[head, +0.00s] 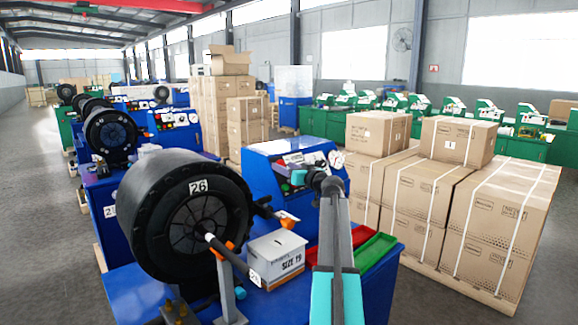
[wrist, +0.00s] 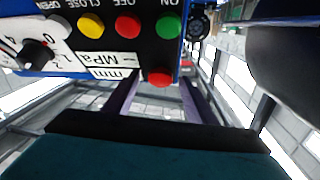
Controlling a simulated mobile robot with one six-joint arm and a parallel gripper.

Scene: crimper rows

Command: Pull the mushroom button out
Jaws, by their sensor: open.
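The red mushroom button (wrist: 160,77) is on the lower edge of the black control panel (wrist: 145,55) in the wrist view, which shows the panel upside down. My gripper (wrist: 158,85) is open, with one finger on each side of the button. I cannot tell whether the fingers touch it. In the head view my arm reaches up to the blue crimper's panel (head: 313,157), and my gripper (head: 292,178) is by its left part. The button cannot be made out clearly there.
Round yellow, red and green buttons and a black dial (wrist: 37,55) sit near the mushroom button. A large black reel (head: 180,215) marked 26 stands at left. A white SIZE 19 box (head: 276,262) and red and green trays (head: 368,252) lie below. Stacked cartons (head: 500,225) stand right.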

